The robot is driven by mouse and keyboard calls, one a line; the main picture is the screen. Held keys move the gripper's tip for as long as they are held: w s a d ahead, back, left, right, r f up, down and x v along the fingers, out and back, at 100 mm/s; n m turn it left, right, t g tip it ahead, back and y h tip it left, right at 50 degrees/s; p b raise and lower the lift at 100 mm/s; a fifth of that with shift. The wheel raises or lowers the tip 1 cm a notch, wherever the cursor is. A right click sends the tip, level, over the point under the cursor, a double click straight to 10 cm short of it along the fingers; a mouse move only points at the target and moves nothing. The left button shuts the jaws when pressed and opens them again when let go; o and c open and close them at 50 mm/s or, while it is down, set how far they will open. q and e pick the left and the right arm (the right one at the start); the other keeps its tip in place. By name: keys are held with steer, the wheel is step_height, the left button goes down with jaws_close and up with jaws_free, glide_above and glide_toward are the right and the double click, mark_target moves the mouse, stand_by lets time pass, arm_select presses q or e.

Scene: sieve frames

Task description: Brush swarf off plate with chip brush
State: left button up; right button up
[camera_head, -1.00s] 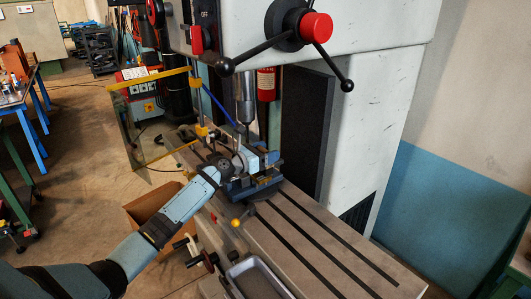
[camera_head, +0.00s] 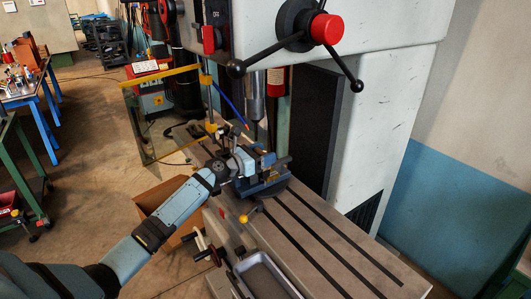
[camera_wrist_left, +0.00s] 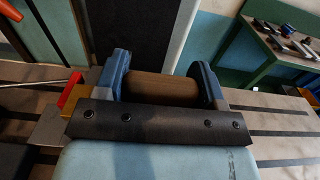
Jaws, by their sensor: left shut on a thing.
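My left gripper (camera_head: 246,160) is at the blue vise (camera_head: 265,185) on the drill press table. In the left wrist view its two blue fingers (camera_wrist_left: 162,80) are shut on a brown, rounded handle (camera_wrist_left: 160,88), which I take for the chip brush. The bristles are not visible. In the head view, the gripper and wrist cover part of the vise. I cannot make out the plate or any swarf clearly, nor whether the brush touches anything. My right gripper is not in view.
The slotted table (camera_head: 330,250) is bare at the front right. The drill spindle (camera_head: 255,100) hangs above the vise. A yellow-edged clear guard (camera_head: 150,120) stands open at the left. A grey tray (camera_head: 265,275) and a cardboard box (camera_head: 165,195) are nearby.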

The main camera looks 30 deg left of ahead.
mark_target(257, 152)
arm_select(q)
steer(key=shift+s+a+r+p, duration=0.25)
steer(key=shift+s+p, duration=0.15)
steer(key=shift+s, duration=0.25)
steer(key=shift+s+a+r+p, duration=0.25)
steer(key=shift+s+a+p, duration=0.1)
steer(key=shift+s, duration=0.3)
steer(key=shift+s+a+r+p, duration=0.25)
steer(key=shift+s+p, duration=0.15)
steer(key=shift+s, duration=0.25)
steer(key=s, duration=0.1)
steer(key=s+a+p, duration=0.1)
steer(key=s+r, duration=0.1)
steer(key=shift+s+a, duration=0.15)
steer(key=shift+s, duration=0.1)
